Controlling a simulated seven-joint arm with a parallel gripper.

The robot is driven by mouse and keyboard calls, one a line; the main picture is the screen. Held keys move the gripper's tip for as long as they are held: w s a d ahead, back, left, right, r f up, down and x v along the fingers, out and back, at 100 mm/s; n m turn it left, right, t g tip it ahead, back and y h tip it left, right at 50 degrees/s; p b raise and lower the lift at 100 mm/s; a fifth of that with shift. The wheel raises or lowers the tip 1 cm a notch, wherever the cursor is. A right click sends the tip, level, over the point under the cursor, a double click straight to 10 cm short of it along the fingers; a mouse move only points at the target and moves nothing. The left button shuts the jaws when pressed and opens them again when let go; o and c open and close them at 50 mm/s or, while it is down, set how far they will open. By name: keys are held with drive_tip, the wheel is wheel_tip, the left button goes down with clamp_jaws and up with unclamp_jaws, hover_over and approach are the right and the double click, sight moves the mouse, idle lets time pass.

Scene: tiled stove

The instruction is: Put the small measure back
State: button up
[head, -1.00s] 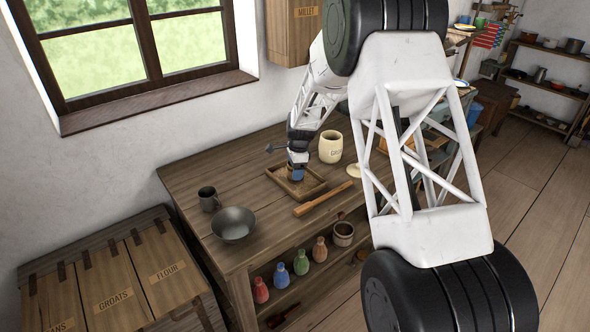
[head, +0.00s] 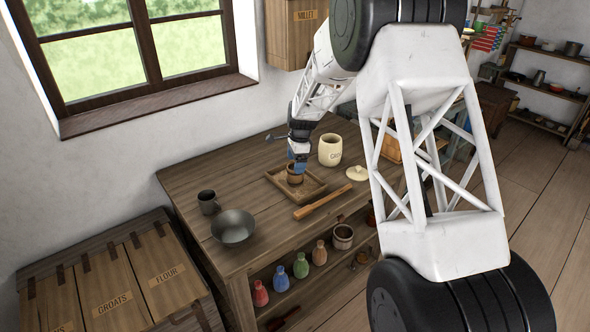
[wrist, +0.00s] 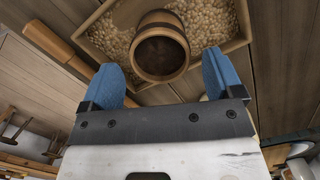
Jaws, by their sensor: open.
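The small measure (head: 295,174) is a small round wooden cup standing upright in a wooden tray (head: 318,190) on the workbench. In the wrist view the measure (wrist: 160,47) shows its dark, empty-looking inside, and the tray (wrist: 243,22) holds pale grains around it. My gripper (head: 298,162) is just above the measure in the head view. In the wrist view my gripper's blue fingers (wrist: 163,82) are apart, with the measure a little beyond the tips and nothing between them.
A cream groats jar (head: 330,150) and its lid (head: 356,173) stand right of the tray. A rolling pin (head: 322,202) lies in front. A metal bowl (head: 233,226) and a dark mug (head: 208,202) are at the left. Several coloured bottles (head: 301,265) stand on the shelf below.

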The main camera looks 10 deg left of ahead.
wheel_tip(320, 180, up, 7)
drive_tip(key=shift+w+d, duration=0.2)
drive_tip(key=shift+d, duration=0.2)
idle(0.6)
drive_tip(key=shift+r, duration=0.1)
drive_tip(key=s+d+r+n+t, duration=0.1)
drive_tip(key=s+d+r+n, duration=0.1)
drive_tip(key=s+d+r, duration=0.55)
drive_tip(key=s+d+r+n, duration=0.2)
drive_tip(key=s+d+r, duration=0.3)
drive_tip(key=s, duration=0.5)
drive_tip(key=s+d+r+n+t, duration=0.1)
drive_tip(key=s+d+r+n, duration=0.2)
drive_tip(key=s+d+r, duration=0.4)
drive_tip(key=s+d+f+n, duration=0.1)
drive_tip(key=s+d+n, duration=0.1)
drive_tip(key=s, duration=0.9)
drive_tip(key=s+d+f+n+h, duration=0.1)
drive_tip(key=s+d, duration=0.3)
drive_tip(key=s, duration=0.7)
drive_tip(key=s+d+f+n+t, duration=0.1)
drive_tip(key=s+d+n, duration=0.1)
drive_tip(key=s, duration=0.9)
drive_tip(key=shift+d+f+n, duration=0.2)
drive_tip(key=shift+d+n, duration=0.2)
drive_tip(key=shift+n, duration=0.3)
